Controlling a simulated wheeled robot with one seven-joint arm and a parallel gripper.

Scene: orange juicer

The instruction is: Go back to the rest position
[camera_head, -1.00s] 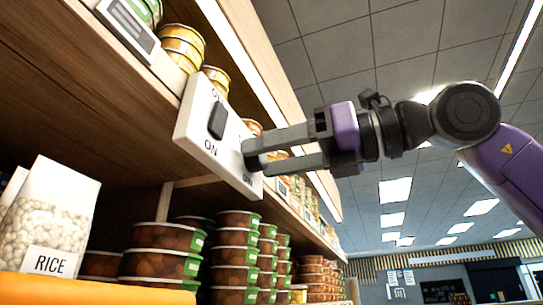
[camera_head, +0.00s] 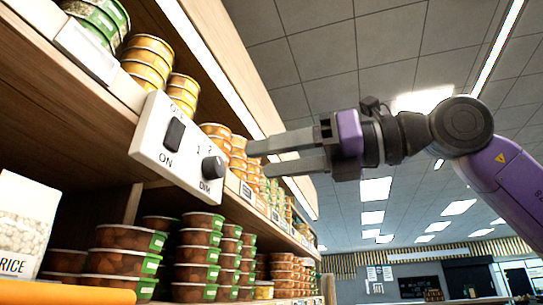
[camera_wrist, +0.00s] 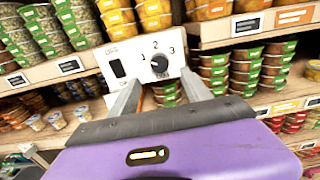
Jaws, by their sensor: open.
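My gripper (camera_head: 258,158) is open and empty, held in the air to the right of a white switch panel. It is apart from the panel in the head view. The white panel (camera_head: 150,150) is fixed to the shelf edge, with a black rocker switch (camera_head: 174,134) marked ON and a round black dial (camera_head: 213,167) marked DIM. In the wrist view the panel (camera_wrist: 117,55) lies beyond my fingers (camera_wrist: 160,95), and the dial (camera_wrist: 159,62) shows between and above them, with numbers 1, 2 and 3 around it.
Wooden shelves (camera_head: 75,80) hold stacked food tubs (camera_head: 125,238) above and below the panel. A white rice bag (camera_head: 25,215) stands at the lower left. An orange bar (camera_head: 70,291) crosses the bottom left. Open room lies right of the shelves.

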